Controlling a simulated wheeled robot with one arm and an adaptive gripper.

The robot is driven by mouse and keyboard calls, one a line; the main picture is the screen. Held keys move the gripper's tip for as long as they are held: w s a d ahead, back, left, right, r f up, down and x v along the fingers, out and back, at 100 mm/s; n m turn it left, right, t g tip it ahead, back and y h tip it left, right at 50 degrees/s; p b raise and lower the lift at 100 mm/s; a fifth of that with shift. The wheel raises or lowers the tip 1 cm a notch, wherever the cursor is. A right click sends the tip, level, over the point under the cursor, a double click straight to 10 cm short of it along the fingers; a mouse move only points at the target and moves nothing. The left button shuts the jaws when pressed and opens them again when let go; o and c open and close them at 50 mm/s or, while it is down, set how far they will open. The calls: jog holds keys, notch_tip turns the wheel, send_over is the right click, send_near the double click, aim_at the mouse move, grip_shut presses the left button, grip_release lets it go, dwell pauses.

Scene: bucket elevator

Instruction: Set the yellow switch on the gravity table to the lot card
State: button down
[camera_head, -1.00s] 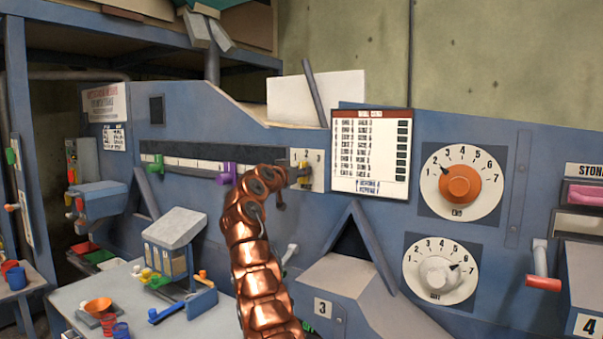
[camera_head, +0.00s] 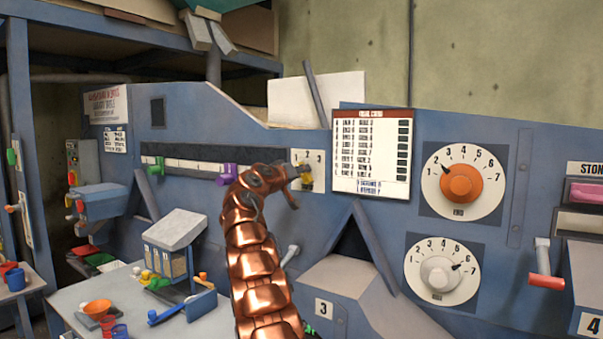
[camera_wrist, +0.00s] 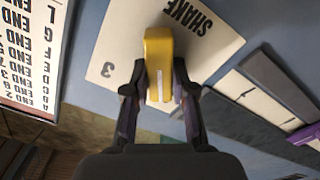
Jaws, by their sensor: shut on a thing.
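The yellow switch (camera_wrist: 158,62) stands out from a white plate marked SHAKE in the wrist view. My gripper (camera_wrist: 160,90) is shut on it, one finger on each side. A figure 3 shows on the plate beside the switch; the other figures are hidden there. In the head view the yellow switch (camera_head: 305,178) is partly covered by my gripper (camera_head: 294,180), below the 2 and 3 of its plate. Its exact setting cannot be told. The lot card (camera_head: 372,155) hangs just right of the plate, with rows of small text too blurred to read surely.
A slide scale with a green tab (camera_head: 156,168) and a purple tab (camera_head: 228,172) lies left of the switch. An orange dial (camera_head: 461,185) and a white dial (camera_head: 438,272) are on the right. A red-handled lever (camera_head: 545,282) juts out farther right.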

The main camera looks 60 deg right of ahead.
jog(key=shift+w+n, duration=0.1)
jog(key=shift+n, duration=0.9)
jog(key=c, duration=1)
grip_release()
jog(key=shift+o, duration=0.2)
jog(key=shift+a, duration=0.2)
jog(key=a, duration=1.1)
jog(key=shift+s+a, duration=0.25)
jog(key=shift+a, duration=0.05)
jog(key=shift+f, duration=0.1)
